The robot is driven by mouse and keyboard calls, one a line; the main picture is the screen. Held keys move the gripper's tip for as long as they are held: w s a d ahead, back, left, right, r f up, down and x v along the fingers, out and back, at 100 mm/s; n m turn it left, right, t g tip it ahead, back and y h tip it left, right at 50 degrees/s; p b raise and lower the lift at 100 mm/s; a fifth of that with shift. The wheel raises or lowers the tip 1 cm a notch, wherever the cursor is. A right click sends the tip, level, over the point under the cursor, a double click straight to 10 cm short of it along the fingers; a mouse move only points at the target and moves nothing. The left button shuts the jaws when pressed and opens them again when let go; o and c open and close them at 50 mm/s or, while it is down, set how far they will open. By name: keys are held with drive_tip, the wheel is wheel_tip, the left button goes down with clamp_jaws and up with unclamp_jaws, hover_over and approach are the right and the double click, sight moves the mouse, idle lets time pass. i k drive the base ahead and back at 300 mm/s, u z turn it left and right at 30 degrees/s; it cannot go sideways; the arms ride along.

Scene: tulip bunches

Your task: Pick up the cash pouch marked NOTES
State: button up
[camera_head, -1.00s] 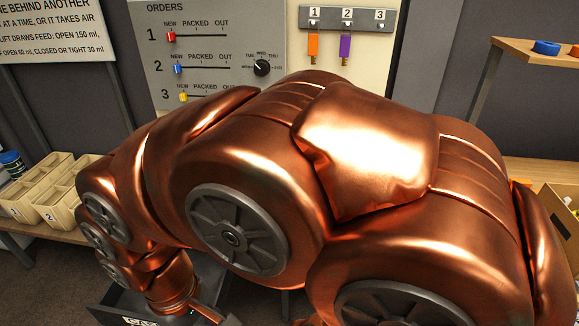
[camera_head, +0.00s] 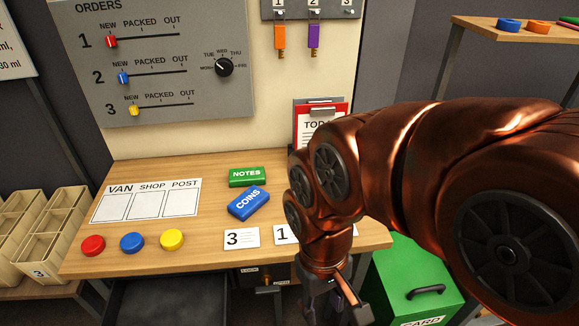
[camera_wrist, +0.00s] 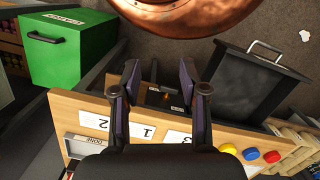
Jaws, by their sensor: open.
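The green pouch marked NOTES (camera_head: 247,176) lies on the wooden bench top, left of my arm in the head view. The blue pouch marked COINS (camera_head: 249,203) lies just in front of it, tilted. My gripper (camera_head: 322,300) hangs at the front edge of the bench, to the right of and nearer than the pouches, and is partly hidden by my wrist. In the wrist view my gripper (camera_wrist: 160,76) is open, with nothing between its fingers. The NOTES pouch is not visible in the wrist view.
Number cards (camera_head: 241,238) lie near the bench's front edge. Red, blue and yellow discs (camera_head: 132,242) and a VAN/SHOP/POST sheet (camera_head: 147,203) are at left. An open drawer (camera_wrist: 262,80) juts out below. A green box (camera_head: 415,275) stands at right. A red clipboard (camera_head: 335,110) stands behind.

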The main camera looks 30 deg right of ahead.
sight(256, 176)
drive_tip(key=z, duration=0.1)
drive_tip(key=k, duration=0.5)
drive_tip(key=u, duration=2.1)
drive_tip(key=i, duration=3.35)
drive_tip(key=z, duration=2.7)
